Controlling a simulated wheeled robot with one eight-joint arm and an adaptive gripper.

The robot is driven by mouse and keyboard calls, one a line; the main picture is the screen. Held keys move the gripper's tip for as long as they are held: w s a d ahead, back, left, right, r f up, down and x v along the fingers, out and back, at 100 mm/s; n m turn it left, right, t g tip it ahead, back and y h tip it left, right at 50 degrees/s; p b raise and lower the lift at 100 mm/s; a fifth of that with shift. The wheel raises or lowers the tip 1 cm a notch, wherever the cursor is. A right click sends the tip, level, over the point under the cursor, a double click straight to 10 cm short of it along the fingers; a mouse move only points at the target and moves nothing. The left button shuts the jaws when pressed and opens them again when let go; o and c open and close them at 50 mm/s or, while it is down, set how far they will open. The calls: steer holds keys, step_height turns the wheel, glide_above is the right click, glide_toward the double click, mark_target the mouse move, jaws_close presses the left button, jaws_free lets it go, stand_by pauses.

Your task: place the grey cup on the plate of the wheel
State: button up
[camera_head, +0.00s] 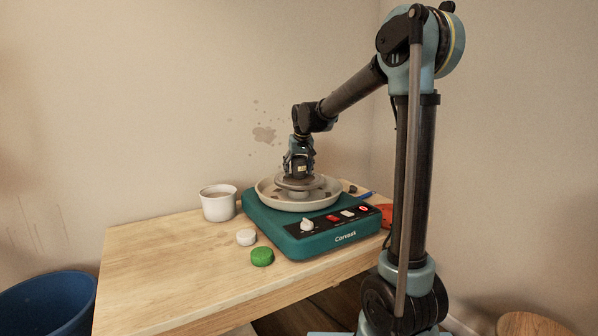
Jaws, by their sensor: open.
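A pale grey-white cup (219,205) stands upright on the table, just left of the pottery wheel. Its inside looks beige-grey. The teal wheel (268,226) has a cream splash pan (268,197) on top, with the round grey plate (312,184) in its middle. My gripper (298,175) points down directly over the plate, very close to it. It is open, and I see nothing held in it. Whether its fingertips touch the plate is too small to tell. The cup is apart from my gripper, to its left.
The wooden table (160,262) is clear at the left and front left. A white round piece (246,237) and a green one (262,257) lie before the wheel. A red object (386,214) and a blue tool (367,195) lie right. A blue bin (50,303) stands left.

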steer(key=v, duration=1.2)
steer(key=s+d+f+m, duration=0.1)
steer(key=s+d+f, duration=0.2)
steer(key=s+d, duration=0.25)
steer(key=s+d+f+g+h, duration=0.1)
steer(key=s+d+f, duration=0.35)
steer(key=s, duration=0.25)
steer(key=s+d+f+m, duration=0.1)
steer(key=s+d+f, duration=0.1)
steer(key=s+d, duration=0.45)
steer(key=s+d+f, duration=0.3)
steer(key=s+f, duration=0.5)
steer(key=s, duration=0.1)
steer(key=s+d+f+m+g, duration=0.1)
steer(key=s+d+f, duration=0.3)
steer(key=s+f, duration=0.5)
steer(key=shift+s, duration=0.35)
steer(key=shift+f, duration=0.15)
steer(key=shift+w+f, duration=0.2)
steer(key=shift+w, duration=0.15)
